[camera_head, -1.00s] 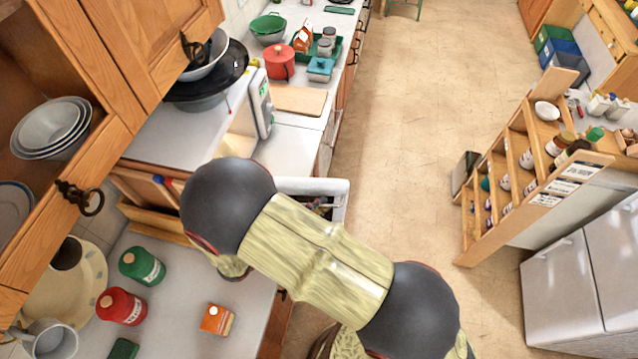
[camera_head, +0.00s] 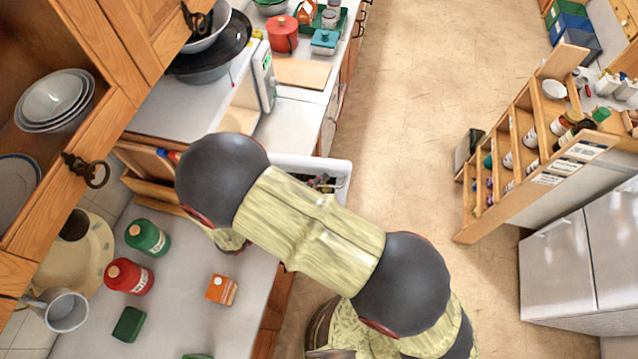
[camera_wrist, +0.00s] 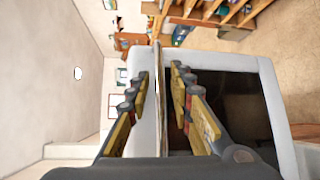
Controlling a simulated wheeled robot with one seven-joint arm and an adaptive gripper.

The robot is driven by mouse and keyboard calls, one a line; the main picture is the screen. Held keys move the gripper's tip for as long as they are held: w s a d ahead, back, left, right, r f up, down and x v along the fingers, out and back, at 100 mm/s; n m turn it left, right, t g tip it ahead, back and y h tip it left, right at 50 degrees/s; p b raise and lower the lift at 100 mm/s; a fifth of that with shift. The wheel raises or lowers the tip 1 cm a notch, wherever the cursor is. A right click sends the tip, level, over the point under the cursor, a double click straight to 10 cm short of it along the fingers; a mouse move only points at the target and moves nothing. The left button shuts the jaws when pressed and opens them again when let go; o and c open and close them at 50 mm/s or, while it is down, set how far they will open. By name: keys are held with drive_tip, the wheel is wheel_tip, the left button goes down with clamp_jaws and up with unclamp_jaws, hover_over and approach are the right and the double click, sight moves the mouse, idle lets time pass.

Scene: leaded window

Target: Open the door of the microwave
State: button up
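The microwave stands on the left counter in the head view, with a white top (camera_head: 182,132) and a control panel with a green display (camera_head: 264,77). Its white-framed door (camera_head: 337,170) appears swung out to the right from the front, partly hidden by my arm. In the wrist view the door seems to be the white frame (camera_wrist: 271,98) around a dark window. My gripper (camera_wrist: 160,73) has its fingers spread on either side of a thin upright edge, with gaps visible on both sides. My gripper is hidden behind my arm in the head view.
A dark pan and bowls (camera_head: 207,66) stand on the microwave. Green (camera_head: 147,237) and red (camera_head: 129,277) canisters and an orange box (camera_head: 221,289) stand on the near counter. The floor (camera_head: 415,130) is clear up to a wooden shelf (camera_head: 515,190) at right.

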idle(0.3)
drive_tip(key=v, duration=1.2)
idle(0.3)
